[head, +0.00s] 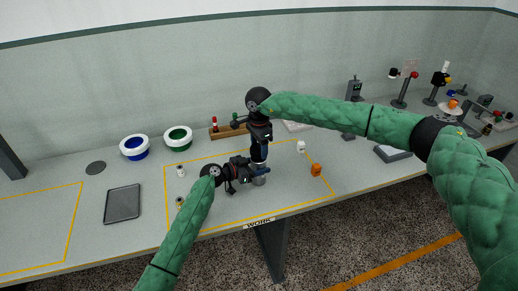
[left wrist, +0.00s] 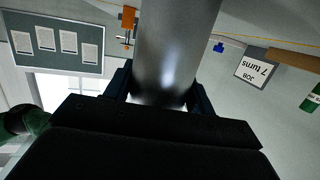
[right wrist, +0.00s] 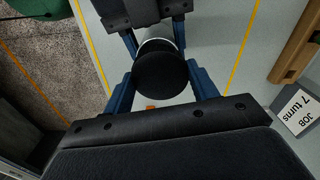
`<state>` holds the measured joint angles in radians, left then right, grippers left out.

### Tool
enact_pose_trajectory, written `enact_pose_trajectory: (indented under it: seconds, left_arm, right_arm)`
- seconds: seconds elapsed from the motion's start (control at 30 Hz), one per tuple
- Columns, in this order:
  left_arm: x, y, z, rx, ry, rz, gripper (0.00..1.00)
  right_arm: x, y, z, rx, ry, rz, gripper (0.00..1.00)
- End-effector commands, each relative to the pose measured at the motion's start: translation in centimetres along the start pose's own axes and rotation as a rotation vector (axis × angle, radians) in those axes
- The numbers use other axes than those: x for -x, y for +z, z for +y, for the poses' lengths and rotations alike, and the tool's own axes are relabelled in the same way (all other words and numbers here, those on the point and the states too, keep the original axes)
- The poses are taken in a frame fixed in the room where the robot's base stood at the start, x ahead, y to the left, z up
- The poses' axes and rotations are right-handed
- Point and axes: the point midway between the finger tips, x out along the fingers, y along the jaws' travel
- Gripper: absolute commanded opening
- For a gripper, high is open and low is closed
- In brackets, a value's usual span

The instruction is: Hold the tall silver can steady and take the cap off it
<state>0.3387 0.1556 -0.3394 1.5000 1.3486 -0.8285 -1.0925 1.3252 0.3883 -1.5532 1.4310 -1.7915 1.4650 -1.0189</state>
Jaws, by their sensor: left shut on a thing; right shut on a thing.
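The tall silver can (head: 259,181) stands in the yellow-outlined work area; most of it is hidden by my grippers in the head view. My left gripper (head: 255,172) is shut on the can's side, and its fingers (left wrist: 163,95) flank the shiny can body (left wrist: 170,45) in the left wrist view. My right gripper (head: 260,158) points down from above and is shut on the black round cap (right wrist: 160,74), with a blue finger on each side in the right wrist view. A pale rim shows beside the cap; I cannot tell whether the cap is still seated.
An orange container (head: 316,170) and a white one (head: 301,147) stand to the right. Small bottles (head: 181,171) stand to the left. A "JOB 7 turns" card (right wrist: 298,110) stands near a wooden rack (head: 228,131).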

Motion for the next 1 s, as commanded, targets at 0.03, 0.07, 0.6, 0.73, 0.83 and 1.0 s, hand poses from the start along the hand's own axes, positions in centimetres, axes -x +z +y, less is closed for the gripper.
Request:
enact_pose_trajectory:
  seconds: [0.03, 0.07, 0.6, 0.73, 0.83, 1.0]
  left_arm:
    - [0.0, -0.1, 0.0, 0.0, 0.0, 0.001, 0.0]
    - [0.0, 0.0, 0.0, 0.0, 0.0, 0.001, 0.0]
    - [0.0, -0.1, 0.0, 0.0, 0.0, 0.0, 0.0]
    - [0.0, -0.1, 0.0, 0.0, 0.0, 0.0, 0.0]
    - [0.0, 0.0, 0.0, 0.0, 0.0, 0.0, 0.0]
    - [0.0, 0.0, 0.0, 0.0, 0.0, 0.0, 0.0]
  right_arm:
    - [0.2, 0.0, 0.0, 0.0, 0.0, 0.0, 0.31]
    - [0.2, 0.0, 0.0, 0.0, 0.0, 0.0, 0.31]
    - [1.2, 0.0, 0.0, 0.0, 0.0, 0.0, 0.31]
    - [2.7, -0.1, 0.0, -0.001, 0.0, 0.0, 0.31]
    - [3.8, -0.1, 0.0, -0.001, -0.001, 0.0, 0.31]
    - [4.3, -0.1, 0.0, -0.001, 0.001, 0.0, 0.31]
